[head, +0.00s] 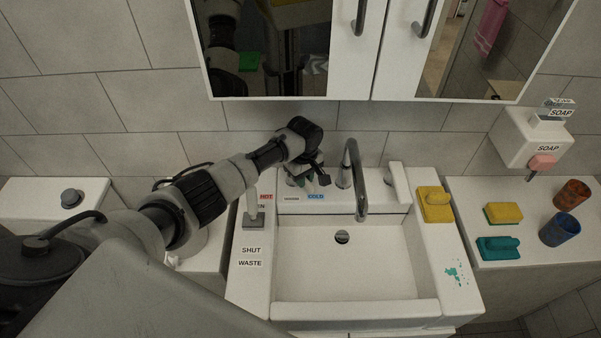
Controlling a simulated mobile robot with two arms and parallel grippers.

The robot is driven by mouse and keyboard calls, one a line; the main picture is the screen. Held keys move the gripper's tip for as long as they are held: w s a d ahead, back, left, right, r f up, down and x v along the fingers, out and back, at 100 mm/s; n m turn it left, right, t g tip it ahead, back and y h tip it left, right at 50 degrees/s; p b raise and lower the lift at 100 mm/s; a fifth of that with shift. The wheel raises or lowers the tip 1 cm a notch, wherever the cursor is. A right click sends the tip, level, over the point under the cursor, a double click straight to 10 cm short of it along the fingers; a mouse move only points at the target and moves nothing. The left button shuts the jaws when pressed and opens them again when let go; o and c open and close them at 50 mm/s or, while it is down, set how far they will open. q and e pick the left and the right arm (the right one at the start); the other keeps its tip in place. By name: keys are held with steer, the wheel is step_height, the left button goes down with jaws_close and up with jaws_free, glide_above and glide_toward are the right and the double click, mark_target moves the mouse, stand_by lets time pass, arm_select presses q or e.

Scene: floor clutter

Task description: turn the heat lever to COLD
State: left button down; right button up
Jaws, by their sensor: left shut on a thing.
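My left gripper (312,181) reaches in from the left to the back ledge of the white sink (290,245), just left of the tap. It is shut on the heat lever, which is mostly hidden by the jaws. The red HOT label (266,197) is on the ledge to the left of the gripper. The blue COLD label (316,197) is just in front of it. A small label between them is too small to read. The gripper is nearer to COLD than to HOT. My right gripper is not in view.
The curved tap (352,172) stands close to the gripper's right. A waste lever (253,212) stands on the left rim by SHUT and WASTE labels. Sponges (436,204), cups (559,230) and a soap dispenser (529,138) are at right. A mirrored cabinet (375,50) hangs above. The basin is empty.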

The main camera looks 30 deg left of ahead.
arm_select(q)
steer(key=shift+w+d+r+n, duration=0.1)
steer(key=shift+w+n, duration=0.1)
steer(key=shift+n, duration=0.3)
steer(key=c, duration=1.1)
jaws_free()
step_height(320, 180, up, 7)
steer(key=shift+r, duration=0.2)
steer(key=shift+f, duration=0.1)
